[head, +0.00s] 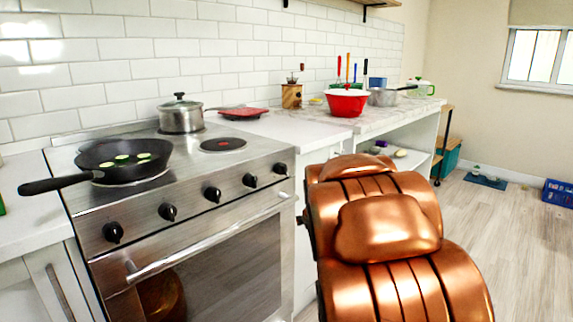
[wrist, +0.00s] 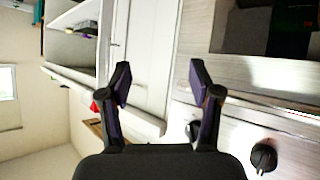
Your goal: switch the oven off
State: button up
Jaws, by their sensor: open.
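The oven (head: 140,222) is a steel range at the left of the head view, with a long bar handle (head: 210,235) across its dark-windowed door. Several black knobs, such as the middle one (head: 212,194), run along its sloped front panel. In the wrist view a knob (wrist: 264,156) shows at the lower right, and another (wrist: 193,130) is partly hidden by a finger. My gripper (wrist: 160,75) is open and empty, with its fingers apart and touching no knob. It is hidden in the head view behind my copper arm.
A black pan (head: 122,160) with green slices and a lidded steel pot (head: 181,116) stand on the cooktop. One burner (head: 223,145) shows a red centre. A red bowl (head: 347,101) stands on the counter (head: 300,128).

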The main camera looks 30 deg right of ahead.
aim_at(286, 168)
jog(key=w+d+r+n+t+y+p, duration=0.2)
jog(key=w+d+r+t+y+p, duration=0.15)
jog(key=w+r+t, duration=0.35)
jog(key=shift+w+a+r+n+y, duration=0.5)
jog(key=shift+w+a+y, duration=0.35)
jog(key=shift+y, duration=0.45)
jog(key=shift+w+a+r+n+y, duration=0.45)
jog(key=shift+w+a+r+y, duration=0.35)
jog(key=shift+y, duration=0.45)
jog(key=shift+w+a+r+n+y, duration=0.4)
jog(key=shift+w+a+y, duration=0.45)
jog(key=shift+y, duration=0.45)
jog(key=shift+d+f, duration=0.1)
jog(key=shift+d, duration=0.05)
jog(key=shift+c, duration=0.2)
jog(key=c, duration=1.1)
